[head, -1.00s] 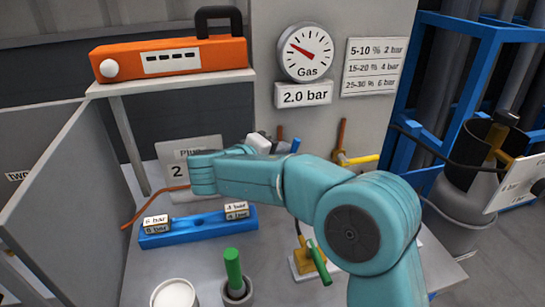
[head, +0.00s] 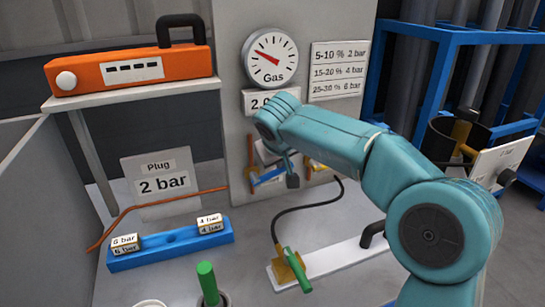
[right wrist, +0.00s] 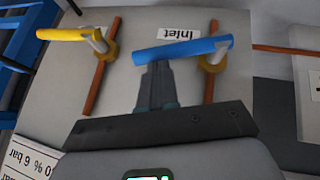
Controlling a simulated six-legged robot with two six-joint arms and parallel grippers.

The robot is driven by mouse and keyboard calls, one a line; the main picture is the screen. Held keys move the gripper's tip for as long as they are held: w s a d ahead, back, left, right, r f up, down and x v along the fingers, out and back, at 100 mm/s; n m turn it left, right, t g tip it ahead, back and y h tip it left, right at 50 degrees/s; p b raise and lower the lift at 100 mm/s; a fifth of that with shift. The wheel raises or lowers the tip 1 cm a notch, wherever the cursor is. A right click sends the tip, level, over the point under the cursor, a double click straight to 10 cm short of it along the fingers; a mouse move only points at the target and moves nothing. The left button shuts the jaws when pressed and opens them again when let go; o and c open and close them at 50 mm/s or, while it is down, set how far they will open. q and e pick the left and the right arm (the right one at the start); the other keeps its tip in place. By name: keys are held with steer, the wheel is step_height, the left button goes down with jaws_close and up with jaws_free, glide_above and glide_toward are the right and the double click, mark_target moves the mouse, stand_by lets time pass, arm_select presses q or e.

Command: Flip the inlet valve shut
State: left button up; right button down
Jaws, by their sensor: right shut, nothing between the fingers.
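The valve with the blue lever (head: 268,176) sits on the left copper pipe of the grey panel, below the gas gauge. In the right wrist view its blue lever (right wrist: 185,48) lies crosswise to its pipe, beside an upside-down "Inlet" label (right wrist: 180,34). My right gripper (head: 291,178) is at the panel by the lever's right end. In the wrist view its closed fingertips (right wrist: 157,75) are right at the lever's underside as pictured, with nothing between them. Whether they touch it I cannot tell. My left gripper is not in view.
A second valve with a yellow lever (right wrist: 62,34) is on the neighbouring pipe, also crosswise. The gas gauge (head: 270,57) hangs above. A blue tray (head: 170,248) with weight-like blocks, a green-handled piece (head: 207,283) and a white-based fitting (head: 330,262) stand on the bench.

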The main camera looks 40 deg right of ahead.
steer(key=shift+s+d+f+y+b, duration=0.15)
steer(key=shift+d+f+b, duration=0.25)
steer(key=shift+f, duration=0.15)
steer(key=shift+s+d+f+y+b, duration=0.15)
steer(key=shift+d+f+b, duration=0.2)
steer(key=shift+f, duration=0.2)
steer(key=shift+f, duration=0.15)
steer(key=p+v, duration=0.2)
steer(key=v, duration=1.4)
steer(key=shift+s+r, duration=0.15)
steer(key=shift+r, duration=0.15)
steer(key=shift+s, duration=0.1)
